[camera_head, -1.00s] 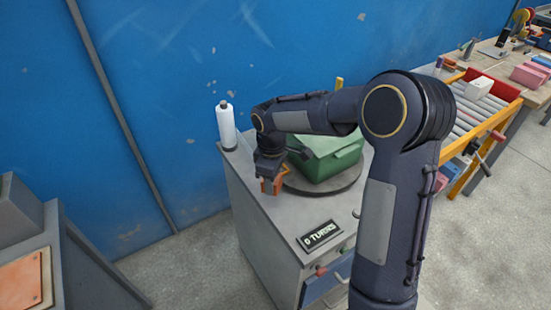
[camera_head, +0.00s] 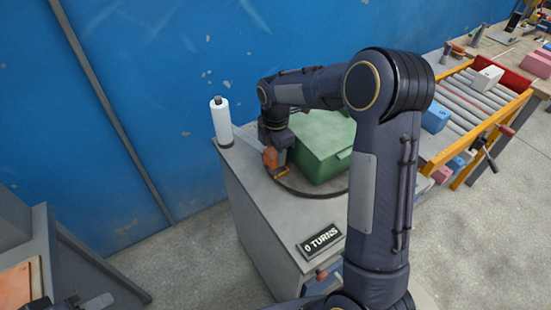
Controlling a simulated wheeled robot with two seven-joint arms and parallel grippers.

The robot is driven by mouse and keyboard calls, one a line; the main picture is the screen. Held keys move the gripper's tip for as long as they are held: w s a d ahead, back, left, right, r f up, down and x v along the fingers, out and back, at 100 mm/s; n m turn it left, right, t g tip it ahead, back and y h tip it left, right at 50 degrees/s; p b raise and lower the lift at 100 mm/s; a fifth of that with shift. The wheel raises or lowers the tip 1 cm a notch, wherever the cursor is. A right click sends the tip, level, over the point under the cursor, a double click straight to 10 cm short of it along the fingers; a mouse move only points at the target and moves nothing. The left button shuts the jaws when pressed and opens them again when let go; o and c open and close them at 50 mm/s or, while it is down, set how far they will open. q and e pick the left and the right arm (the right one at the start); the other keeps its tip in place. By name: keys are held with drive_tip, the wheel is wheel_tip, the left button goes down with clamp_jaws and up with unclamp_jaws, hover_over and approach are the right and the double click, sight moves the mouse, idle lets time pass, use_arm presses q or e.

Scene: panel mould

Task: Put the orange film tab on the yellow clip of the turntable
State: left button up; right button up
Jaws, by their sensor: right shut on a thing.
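My right gripper (camera_head: 274,158) points down at the left edge of the turntable, shut on the orange film tab (camera_head: 270,157). The tab is small and partly covered by the jaws. A small yellow piece (camera_head: 282,174), apparently the clip, shows just below and right of the tab at the turntable rim. I cannot tell whether the tab touches it. The dark round turntable (camera_head: 300,190) carries a green box (camera_head: 318,150), partly hidden behind my right arm. My left gripper cannot be made out.
A white bottle (camera_head: 221,122) stands at the cabinet's back left corner. A "0 TURNS" sign (camera_head: 321,241) sits at the front of the grey cabinet (camera_head: 245,195). A roller conveyor (camera_head: 468,100) with boxes is at right. The blue wall (camera_head: 160,80) is close behind.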

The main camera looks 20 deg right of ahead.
sight(275, 159)
drive_tip(key=shift+f, duration=1.55)
